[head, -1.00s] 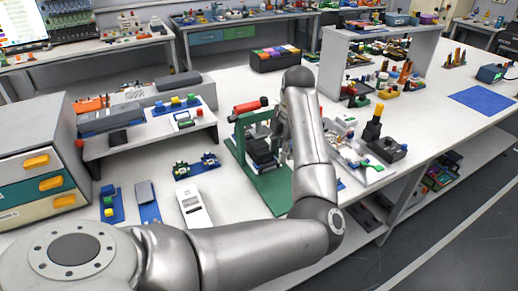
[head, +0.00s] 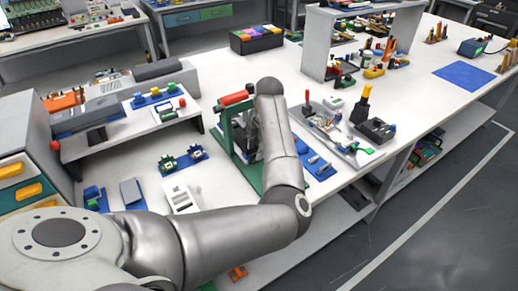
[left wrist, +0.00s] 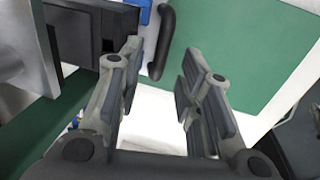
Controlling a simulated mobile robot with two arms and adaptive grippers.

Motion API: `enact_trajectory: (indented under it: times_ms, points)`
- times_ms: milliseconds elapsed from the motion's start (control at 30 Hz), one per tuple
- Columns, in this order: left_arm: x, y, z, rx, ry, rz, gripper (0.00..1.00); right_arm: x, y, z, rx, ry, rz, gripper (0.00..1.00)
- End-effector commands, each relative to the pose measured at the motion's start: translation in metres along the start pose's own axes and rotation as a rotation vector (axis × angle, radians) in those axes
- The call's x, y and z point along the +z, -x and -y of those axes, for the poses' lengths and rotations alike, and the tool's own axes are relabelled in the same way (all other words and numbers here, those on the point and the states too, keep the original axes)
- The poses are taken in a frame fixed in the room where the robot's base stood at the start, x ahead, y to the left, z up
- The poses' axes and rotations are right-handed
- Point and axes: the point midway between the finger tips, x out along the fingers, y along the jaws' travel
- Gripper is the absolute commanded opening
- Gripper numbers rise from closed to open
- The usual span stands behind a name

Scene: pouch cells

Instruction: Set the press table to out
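The press (head: 226,133) has a green frame and base and a red bar on top, and stands near the middle of the bench in the head view. Its dark block (head: 242,140) shows partly inside the frame; my left arm covers the rest. In the left wrist view, the green base (left wrist: 240,50) and a dark block (left wrist: 75,30) show, with a dark curved handle (left wrist: 166,40) just beyond the fingers. My left gripper (left wrist: 158,75) is open, with nothing between its fingers. I cannot tell whether the table is in or out. My right gripper is not in view.
A grey riser shelf (head: 135,125) with parts stands to the left of the press. A white tray (head: 345,150) with small tools lies to its right.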

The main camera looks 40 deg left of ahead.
Motion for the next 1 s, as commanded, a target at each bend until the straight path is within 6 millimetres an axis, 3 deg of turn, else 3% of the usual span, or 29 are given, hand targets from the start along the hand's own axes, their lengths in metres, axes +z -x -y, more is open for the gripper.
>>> enact_trajectory:
  times_ms: [200,467,767,1000]
  points:
    - [0.000,-0.018,0.000,-0.001,0.000,0.001,0.34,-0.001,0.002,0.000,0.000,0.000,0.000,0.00]
    - [0.000,-0.020,0.000,0.000,0.000,0.001,0.34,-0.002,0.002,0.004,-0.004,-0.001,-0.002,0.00]
    - [0.000,-0.020,0.000,0.000,0.000,0.001,0.00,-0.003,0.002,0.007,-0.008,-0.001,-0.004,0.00]
    - [0.000,-0.019,0.000,0.000,0.001,0.001,0.00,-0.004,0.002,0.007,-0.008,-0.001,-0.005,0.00]
